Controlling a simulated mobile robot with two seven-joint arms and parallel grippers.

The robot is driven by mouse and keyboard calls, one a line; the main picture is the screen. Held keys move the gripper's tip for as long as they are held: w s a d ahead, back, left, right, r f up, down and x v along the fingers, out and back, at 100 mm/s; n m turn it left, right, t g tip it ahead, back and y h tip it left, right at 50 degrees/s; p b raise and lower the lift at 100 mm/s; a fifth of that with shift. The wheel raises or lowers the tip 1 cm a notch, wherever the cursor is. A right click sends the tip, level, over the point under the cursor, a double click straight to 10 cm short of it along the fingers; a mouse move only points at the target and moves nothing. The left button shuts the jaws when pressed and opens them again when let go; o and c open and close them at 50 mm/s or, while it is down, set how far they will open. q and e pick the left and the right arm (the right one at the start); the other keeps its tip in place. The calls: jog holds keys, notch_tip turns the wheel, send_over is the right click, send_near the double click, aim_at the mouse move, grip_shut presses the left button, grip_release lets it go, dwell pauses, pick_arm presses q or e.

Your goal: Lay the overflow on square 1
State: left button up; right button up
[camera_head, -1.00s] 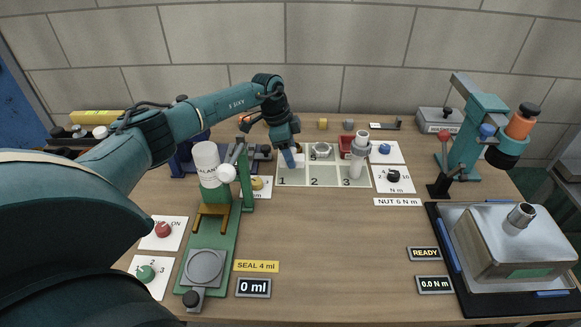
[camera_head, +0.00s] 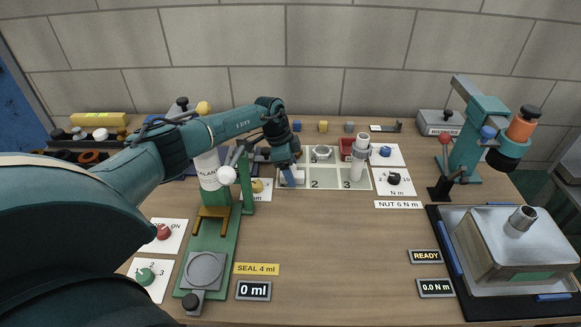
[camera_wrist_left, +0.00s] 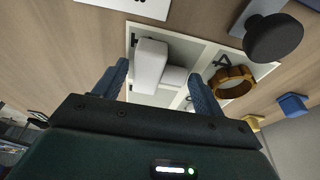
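The overflow is a white block-like piece (camera_head: 298,176) with a shorter white part at its side. It lies at square 1 (camera_head: 282,184) of the pale tray, and it also shows in the left wrist view (camera_wrist_left: 150,64). My left gripper (camera_head: 289,175) is low over square 1. In the left wrist view its two blue fingers (camera_wrist_left: 158,72) stand wide apart on either side of the white piece, with a narrow gap showing at the left finger. Contact at the right finger is hard to judge. My right gripper is not in view.
Square 2 (camera_head: 315,184) is bare. A pale upright fitting (camera_head: 358,160) stands at square 3. A brass ring (camera_wrist_left: 232,82) lies in a nearby compartment. The green sealant stand (camera_head: 208,235) is left of the tray; the middle table is clear.

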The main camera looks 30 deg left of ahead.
pick_arm(q)
jog(key=shift+o, duration=0.6)
jog(key=shift+r, duration=0.1)
jog(key=shift+a+r, duration=0.1)
jog(key=shift+r, duration=0.2)
jog(key=v, duration=1.1)
jog(key=shift+r, duration=0.25)
jog(key=shift+s, duration=0.1)
